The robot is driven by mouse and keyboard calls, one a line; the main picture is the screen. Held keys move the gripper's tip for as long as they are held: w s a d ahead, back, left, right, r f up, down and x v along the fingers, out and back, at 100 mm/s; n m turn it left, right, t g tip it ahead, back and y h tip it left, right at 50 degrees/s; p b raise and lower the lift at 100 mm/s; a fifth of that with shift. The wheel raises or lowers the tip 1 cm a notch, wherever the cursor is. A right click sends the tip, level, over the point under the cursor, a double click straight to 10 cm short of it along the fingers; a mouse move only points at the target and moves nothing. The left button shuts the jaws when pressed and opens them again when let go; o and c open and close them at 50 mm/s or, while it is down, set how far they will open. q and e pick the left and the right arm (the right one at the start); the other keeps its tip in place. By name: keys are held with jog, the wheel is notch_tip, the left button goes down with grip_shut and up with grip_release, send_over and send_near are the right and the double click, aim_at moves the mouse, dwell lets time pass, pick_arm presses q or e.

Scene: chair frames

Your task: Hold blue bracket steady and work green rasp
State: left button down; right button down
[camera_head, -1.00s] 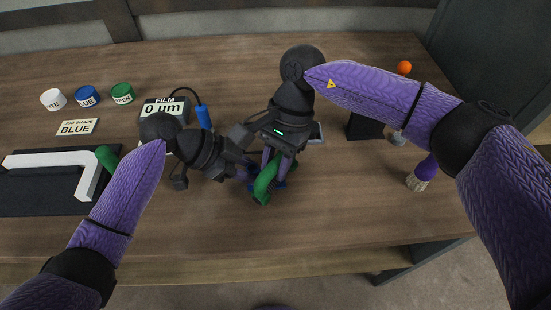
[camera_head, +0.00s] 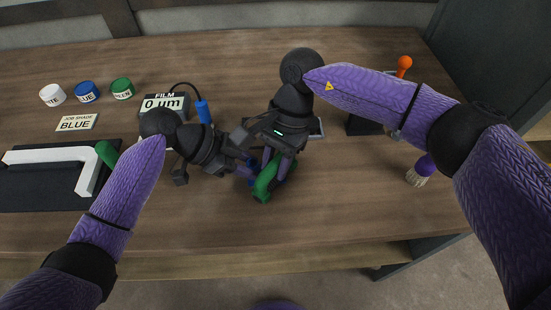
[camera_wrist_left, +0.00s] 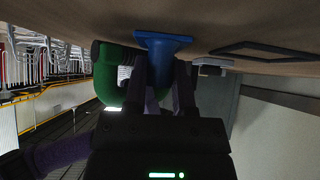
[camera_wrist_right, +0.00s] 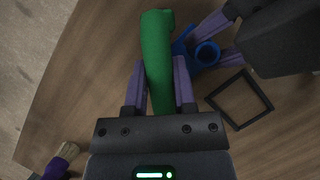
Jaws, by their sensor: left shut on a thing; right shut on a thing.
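The green rasp (camera_head: 266,178) is a thick green tool in my right gripper (camera_head: 278,168). In the right wrist view the rasp (camera_wrist_right: 157,60) lies between the fingers of my right gripper (camera_wrist_right: 160,85), which is shut on it. The blue bracket (camera_wrist_right: 203,53) is beside the rasp, with a round ring showing. My left gripper (camera_head: 248,168) is shut on the bracket, from the left. In the left wrist view the bracket (camera_wrist_left: 162,42) has a flared blue plate, and the green rasp (camera_wrist_left: 110,75) is close beside it. Whether they touch is hard to tell.
A dark square frame (camera_wrist_right: 240,98) lies near the bracket. A film gauge (camera_head: 165,106) with a blue probe (camera_head: 203,111) stands behind. Paint pots, including a blue one (camera_head: 87,92), and a white angled piece (camera_head: 88,172) are left. A brush (camera_head: 420,172) lies right. The front table is clear.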

jog(key=shift+w, duration=0.35)
jog(key=shift+s+f, duration=0.2)
jog(key=shift+s, duration=0.2)
jog(key=shift+w, duration=0.1)
jog(key=shift+w, duration=0.3)
jog(key=shift+s+r, duration=0.15)
jog(key=shift+s, duration=0.15)
jog(key=shift+w, duration=0.1)
